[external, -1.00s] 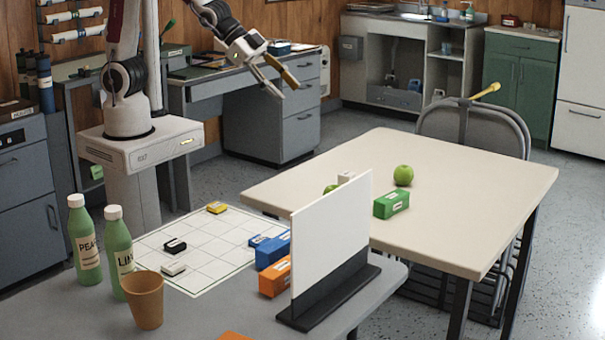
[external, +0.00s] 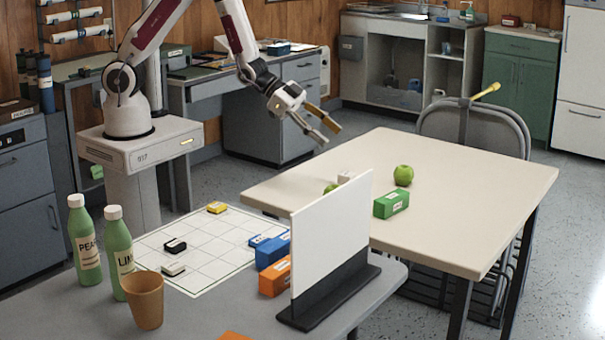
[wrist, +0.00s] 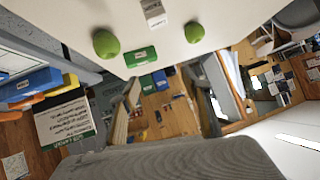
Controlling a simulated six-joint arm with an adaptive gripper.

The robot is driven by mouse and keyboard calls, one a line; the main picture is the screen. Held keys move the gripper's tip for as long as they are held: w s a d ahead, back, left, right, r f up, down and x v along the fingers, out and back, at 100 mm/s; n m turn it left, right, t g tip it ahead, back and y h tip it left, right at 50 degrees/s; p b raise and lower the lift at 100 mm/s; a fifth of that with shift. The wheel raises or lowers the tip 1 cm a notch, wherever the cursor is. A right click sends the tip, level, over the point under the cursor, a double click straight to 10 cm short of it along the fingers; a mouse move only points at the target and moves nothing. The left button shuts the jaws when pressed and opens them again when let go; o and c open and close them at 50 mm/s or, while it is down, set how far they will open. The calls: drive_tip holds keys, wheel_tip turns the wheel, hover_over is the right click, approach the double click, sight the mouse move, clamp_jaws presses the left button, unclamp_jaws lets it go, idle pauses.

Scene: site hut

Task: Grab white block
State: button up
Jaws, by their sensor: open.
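A white block (external: 346,177) with a dark label lies on the beige table, partly hidden behind the white upright panel in the external view. It also shows at the top edge of the wrist view (wrist: 153,12). My gripper (external: 331,134) is open and empty, up in the air near the table's far left side, above and apart from the white block. A smaller white piece (external: 173,269) with a dark label lies on the white grid sheet.
A green apple (external: 332,188) is partly hidden near the white block. Another apple (external: 403,175) and a green block (external: 391,203) lie to the right. The white panel (external: 330,235) stands in front. Blue (external: 273,250) and orange (external: 275,277) blocks lie beside it.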

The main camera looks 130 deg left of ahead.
drive_tip(key=n+t+h, duration=0.1)
drive_tip(key=t, duration=0.1)
approach(343, 172)
drive_tip(key=x, duration=0.3)
drive_tip(key=shift+w+f, duration=0.1)
drive_tip(key=shift+w, duration=0.25)
drive_tip(key=shift+s+a+f+t, duration=0.1)
drive_tip(key=shift+s+f+t, duration=0.2)
drive_tip(key=shift+f, duration=0.2)
drive_tip(key=shift+w, duration=0.15)
drive_tip(key=shift+x, duration=1.2)
drive_tip(key=shift+r+x, duration=0.1)
drive_tip(key=shift+x, duration=1.2)
drive_tip(key=shift+r+x, duration=0.15)
drive_tip(key=shift+x, duration=1.1)
drive_tip(key=shift+w, duration=0.15)
drive_tip(key=c, duration=1.2)
